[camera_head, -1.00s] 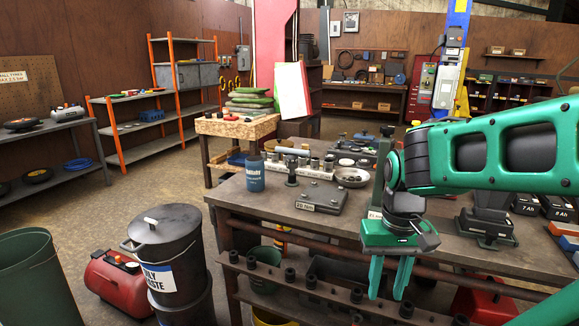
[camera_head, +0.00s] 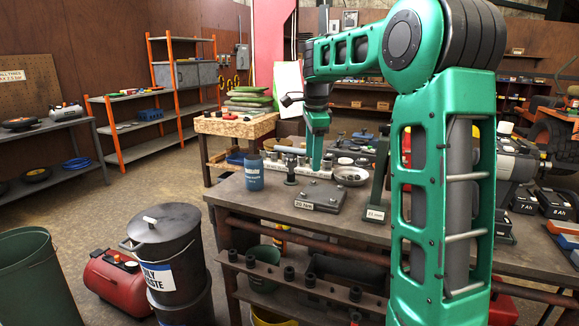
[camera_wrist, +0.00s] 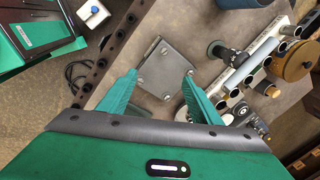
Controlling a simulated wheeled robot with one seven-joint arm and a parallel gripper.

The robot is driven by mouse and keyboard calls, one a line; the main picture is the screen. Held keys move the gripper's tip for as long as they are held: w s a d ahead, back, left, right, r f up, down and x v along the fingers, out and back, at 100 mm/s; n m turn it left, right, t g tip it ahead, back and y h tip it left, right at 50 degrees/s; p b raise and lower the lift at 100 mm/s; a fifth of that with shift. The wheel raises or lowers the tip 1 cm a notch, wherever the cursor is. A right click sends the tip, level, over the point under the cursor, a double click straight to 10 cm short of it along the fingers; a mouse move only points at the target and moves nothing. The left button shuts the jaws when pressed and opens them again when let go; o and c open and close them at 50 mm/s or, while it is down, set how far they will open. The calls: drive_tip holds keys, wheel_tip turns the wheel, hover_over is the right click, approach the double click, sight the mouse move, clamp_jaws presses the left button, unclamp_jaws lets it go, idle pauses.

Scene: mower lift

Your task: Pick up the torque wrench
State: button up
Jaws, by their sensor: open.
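I cannot make out a torque wrench for certain in either view. My gripper (camera_head: 315,165) is open and empty, pointing down above the workbench (camera_head: 235,185), near the socket rail (camera_head: 297,168). In the wrist view its two green fingers (camera_wrist: 160,75) are spread apart. A grey metal plate with bolts (camera_wrist: 165,68) shows below and between them, and it also shows in the head view (camera_head: 320,196) with a label on its front. The socket rail (camera_wrist: 250,75) runs diagonally to the right of the fingers in the wrist view.
An upright labelled stand (camera_head: 379,185) is near my arm. A lidded bin (camera_head: 165,235) stands on the floor at left.

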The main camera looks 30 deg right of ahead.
drive_tip(key=w+d+m+t+y, duration=0.15)
drive_tip(key=w+m, duration=0.25)
drive_tip(key=w, duration=0.4)
drive_tip(key=m, duration=0.6)
approach(291, 153)
drive_tip(key=d+f, duration=0.1)
drive_tip(key=shift+w+d+f+m+t+y, duration=0.15)
drive_tip(key=shift+f+m+t+y, duration=0.25)
drive_tip(key=shift+f+t+y, duration=0.05)
drive_tip(key=x, duration=1)
drive_tip(key=shift+w, duration=0.1)
clamp_jaws()
drive_tip(key=shift+r, duration=0.15)
